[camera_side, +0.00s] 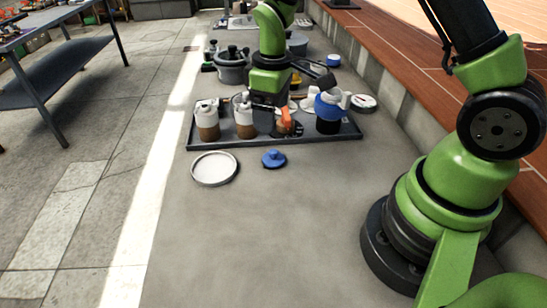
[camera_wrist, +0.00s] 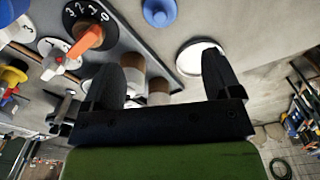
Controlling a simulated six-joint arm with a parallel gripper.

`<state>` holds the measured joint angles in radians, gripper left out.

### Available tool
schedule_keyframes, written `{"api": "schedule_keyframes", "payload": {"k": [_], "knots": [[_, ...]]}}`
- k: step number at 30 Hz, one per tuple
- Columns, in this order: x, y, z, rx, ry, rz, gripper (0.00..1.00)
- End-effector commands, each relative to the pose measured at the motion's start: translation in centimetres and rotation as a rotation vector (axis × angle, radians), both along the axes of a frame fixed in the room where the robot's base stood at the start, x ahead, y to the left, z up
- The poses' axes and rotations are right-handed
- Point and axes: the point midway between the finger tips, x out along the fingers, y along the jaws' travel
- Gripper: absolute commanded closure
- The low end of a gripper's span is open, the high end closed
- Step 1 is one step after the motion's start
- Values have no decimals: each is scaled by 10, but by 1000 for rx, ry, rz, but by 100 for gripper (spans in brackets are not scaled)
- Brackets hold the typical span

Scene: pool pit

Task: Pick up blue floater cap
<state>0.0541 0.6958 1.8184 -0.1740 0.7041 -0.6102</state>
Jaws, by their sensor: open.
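The blue floater cap (camera_side: 273,159), a small disc with a raised knob, lies on the grey concrete in front of the dark tray in the side view. It also shows at the top edge of the wrist view (camera_wrist: 160,12), partly cut off. My gripper (camera_wrist: 165,62) is open, with its two dark fingers spread wide and nothing held between them. In the side view it hangs over the tray, behind the cap and apart from it. The fingertips are hard to make out there against the tray's contents.
The dark tray (camera_side: 262,144) holds brown-and-white bottles (camera_side: 207,122), a dial with an orange handle (camera_wrist: 88,40) and a blue-collared container (camera_side: 329,112). A round white lid (camera_side: 214,168) lies left of the cap. The concrete in front is clear. More pool gear stands behind.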

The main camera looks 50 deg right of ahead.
Motion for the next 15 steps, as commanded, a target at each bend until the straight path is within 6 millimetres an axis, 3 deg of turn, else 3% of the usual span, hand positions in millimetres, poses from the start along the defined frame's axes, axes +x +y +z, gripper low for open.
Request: {"api": "schedule_keyframes", "payload": {"k": [9,15], "knots": [[0,-2,-45,-4,25,28,16],[0,-1,-63,-4,22,26,16]]}}
